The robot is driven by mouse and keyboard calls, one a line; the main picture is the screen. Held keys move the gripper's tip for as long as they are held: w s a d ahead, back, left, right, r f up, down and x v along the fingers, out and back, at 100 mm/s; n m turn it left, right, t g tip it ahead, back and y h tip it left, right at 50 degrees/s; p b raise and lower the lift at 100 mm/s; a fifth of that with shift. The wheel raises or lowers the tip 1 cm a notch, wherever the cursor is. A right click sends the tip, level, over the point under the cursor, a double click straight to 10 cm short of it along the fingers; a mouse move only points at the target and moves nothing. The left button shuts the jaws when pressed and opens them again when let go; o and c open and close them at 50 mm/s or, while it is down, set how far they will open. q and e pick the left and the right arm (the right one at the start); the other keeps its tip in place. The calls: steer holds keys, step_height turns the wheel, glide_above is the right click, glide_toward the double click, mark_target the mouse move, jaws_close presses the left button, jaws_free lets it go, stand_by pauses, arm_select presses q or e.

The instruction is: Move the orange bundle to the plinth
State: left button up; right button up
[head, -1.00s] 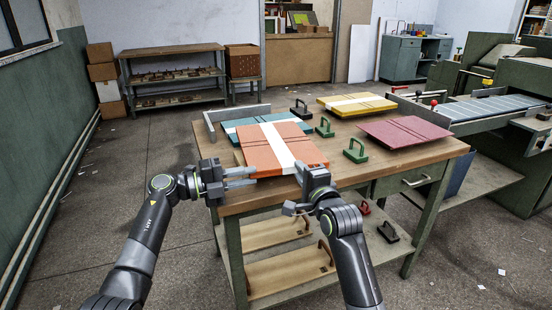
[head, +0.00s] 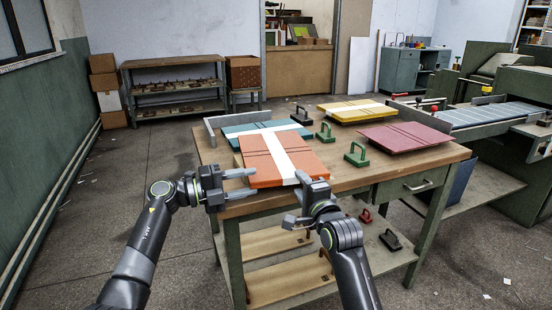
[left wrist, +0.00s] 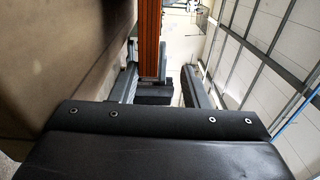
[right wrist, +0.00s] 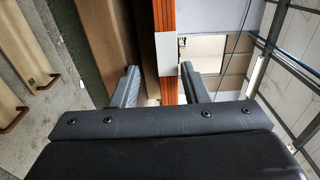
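The orange bundle (head: 262,170), a flat stack with white bands crossing it, lies at the near left part of the workbench. My left gripper (head: 240,183) is at its near left corner. In the left wrist view the bundle's orange edge (left wrist: 149,35) shows between the spread fingers (left wrist: 160,88). My right gripper (head: 293,197) is at its near right side. In the right wrist view the orange edge (right wrist: 165,18) with a white band runs between the spread fingers (right wrist: 162,85). Gaps show beside the edge in both wrist views. I cannot identify the plinth.
On the workbench (head: 360,180) are a teal bundle (head: 245,129), a yellow bundle (head: 355,110), a maroon bundle (head: 405,137) and green and black handled blocks (head: 357,155). A metal rail (head: 228,117) bounds its left back. A green machine (head: 510,140) stands at right. Floor at left is clear.

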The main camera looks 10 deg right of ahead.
arm_select(q)
steer(key=shift+s+f, duration=0.2)
steer(key=shift+f, duration=1.05)
steer(key=shift+a, duration=0.4)
steer(key=shift+s+a+r, duration=0.2)
steer(key=shift+a, duration=0.3)
steer(key=shift+s+a+r, duration=0.15)
steer(key=shift+a+r, duration=0.05)
steer(key=shift+a, duration=0.3)
steer(key=v, duration=0.4)
steer(key=shift+w+a+r, duration=0.3)
steer(key=shift+a+r, duration=0.1)
steer(key=shift+a, duration=0.05)
steer(key=shift+s+a+r, duration=0.1)
steer(key=shift+s+r, duration=0.05)
steer(key=shift+r, duration=0.3)
arm_select(e)
steer(key=v, duration=1.1)
steer(key=shift+s, duration=0.3)
